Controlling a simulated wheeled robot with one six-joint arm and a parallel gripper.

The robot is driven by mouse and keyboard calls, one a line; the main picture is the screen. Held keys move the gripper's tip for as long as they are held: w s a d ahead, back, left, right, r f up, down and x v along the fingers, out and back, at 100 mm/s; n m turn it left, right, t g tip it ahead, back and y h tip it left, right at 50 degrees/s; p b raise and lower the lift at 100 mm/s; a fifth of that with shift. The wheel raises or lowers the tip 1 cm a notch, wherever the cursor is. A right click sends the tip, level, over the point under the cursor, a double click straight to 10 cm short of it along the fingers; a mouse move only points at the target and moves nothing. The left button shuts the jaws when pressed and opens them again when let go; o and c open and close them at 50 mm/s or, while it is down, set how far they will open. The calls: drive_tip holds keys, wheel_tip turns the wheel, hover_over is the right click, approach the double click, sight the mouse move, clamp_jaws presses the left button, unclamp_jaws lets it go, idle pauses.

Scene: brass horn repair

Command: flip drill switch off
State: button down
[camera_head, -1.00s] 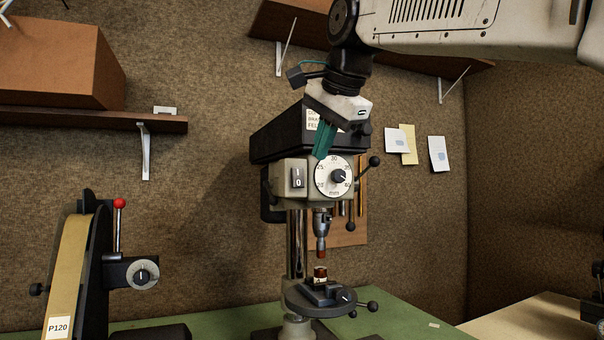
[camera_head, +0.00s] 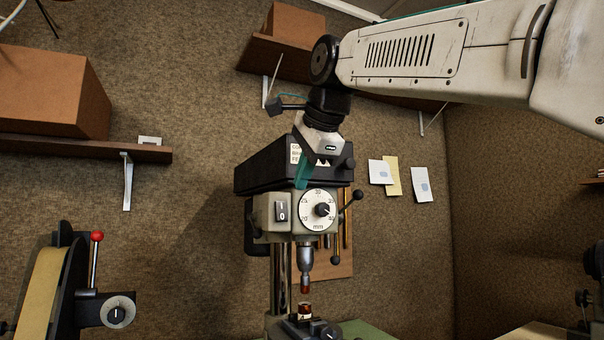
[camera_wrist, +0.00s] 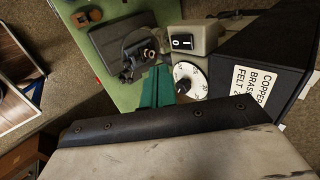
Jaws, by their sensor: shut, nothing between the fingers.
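The drill press has a black top housing (camera_head: 270,165) and a beige front. Its drill switch (camera_head: 282,211) is a dark rocker marked I and 0, left of the round white dial (camera_head: 319,209). The switch also shows in the wrist view (camera_wrist: 182,42), beside the dial (camera_wrist: 189,78). I cannot tell which way the rocker is pressed. My gripper (camera_head: 302,180) has teal fingers, shut and empty, pointing down above and slightly left of the dial, up and right of the switch. In the wrist view the fingers (camera_wrist: 157,88) appear left of the dial; no contact with the switch shows.
A lever with black knobs (camera_head: 350,202) sticks out right of the dial. The drill chuck (camera_head: 305,258) hangs below. A belt sander (camera_head: 50,285) with a red-knobbed lever stands at left. A shelf with a brown box (camera_head: 50,90) is on the left wall.

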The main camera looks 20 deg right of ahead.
sight(281, 220)
drive_tip(key=x, duration=0.3)
drive_tip(key=w+x, duration=0.1)
drive_tip(key=x, duration=0.2)
drive_tip(key=r+x, duration=0.1)
drive_tip(key=x, duration=0.2)
drive_tip(key=shift+w+a+r, duration=0.1)
drive_tip(key=shift+w, duration=0.6)
